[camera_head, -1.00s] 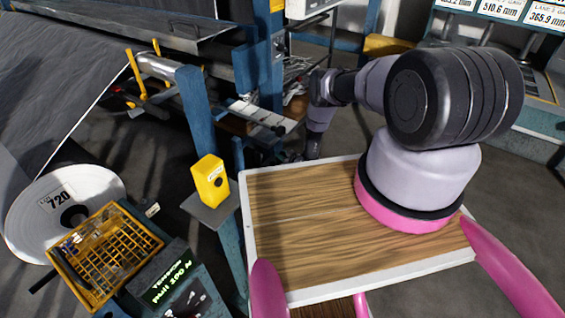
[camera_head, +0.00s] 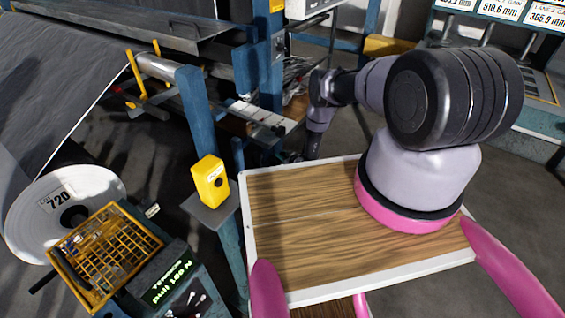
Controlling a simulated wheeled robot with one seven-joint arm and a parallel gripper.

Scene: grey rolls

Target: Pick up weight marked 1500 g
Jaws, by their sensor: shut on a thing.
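My gripper (camera_head: 290,157) shows small and dark at the far end of my arm, low beside the blue frame and behind the wooden board's back edge. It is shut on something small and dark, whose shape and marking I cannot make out. No weight with a readable 1500 g marking shows in the head view. My arm's large grey and black joints fill the upper right.
A blue post with a yellow box (camera_head: 210,179) on a small plate stands left of my wooden-topped body. A white roll end marked 720 (camera_head: 63,203), a yellow basket (camera_head: 105,252) and a tension display (camera_head: 172,281) are at lower left. Grey floor is open at right.

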